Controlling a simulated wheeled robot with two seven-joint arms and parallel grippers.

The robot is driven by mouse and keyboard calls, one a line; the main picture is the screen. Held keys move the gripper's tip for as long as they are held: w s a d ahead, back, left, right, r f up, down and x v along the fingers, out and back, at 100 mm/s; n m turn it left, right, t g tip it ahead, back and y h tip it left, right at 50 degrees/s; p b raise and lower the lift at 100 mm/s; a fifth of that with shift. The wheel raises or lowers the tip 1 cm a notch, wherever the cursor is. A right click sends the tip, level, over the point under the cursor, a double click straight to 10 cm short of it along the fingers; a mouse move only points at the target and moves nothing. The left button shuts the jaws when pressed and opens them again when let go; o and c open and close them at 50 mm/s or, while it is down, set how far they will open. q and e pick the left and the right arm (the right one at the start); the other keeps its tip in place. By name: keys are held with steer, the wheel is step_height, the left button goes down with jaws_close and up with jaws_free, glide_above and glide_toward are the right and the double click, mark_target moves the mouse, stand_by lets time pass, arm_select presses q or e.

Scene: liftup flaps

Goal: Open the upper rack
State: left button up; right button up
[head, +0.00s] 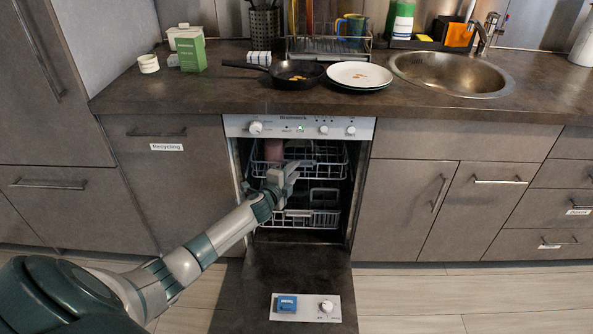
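The dishwasher's upper rack (332,153) is a wire basket inside the open dishwasher, under the white control panel (285,127). It sits within the cavity. A pinkish cup-like item (273,150) stands in its left part. My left gripper (291,170) is at the dishwasher opening, in front of the upper rack's left-middle part and overlapping its front in the picture. Whether it touches the wire, and how far its fingers are apart, is too small to tell. My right gripper is not in view.
The dishwasher door (285,265) is folded down toward me, with a blue item (287,303) on its panel. The lower rack (318,218) is inside below. The counter (220,95) above holds a pan (297,72), plates (358,75) and a sink (452,74).

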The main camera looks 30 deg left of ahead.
arm_select(q)
steer(key=shift+x, duration=1.25)
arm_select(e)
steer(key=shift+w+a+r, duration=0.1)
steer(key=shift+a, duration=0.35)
arm_select(q)
jaws_close()
steer(key=shift+s, duration=0.1)
steer(key=shift+d+f, duration=0.1)
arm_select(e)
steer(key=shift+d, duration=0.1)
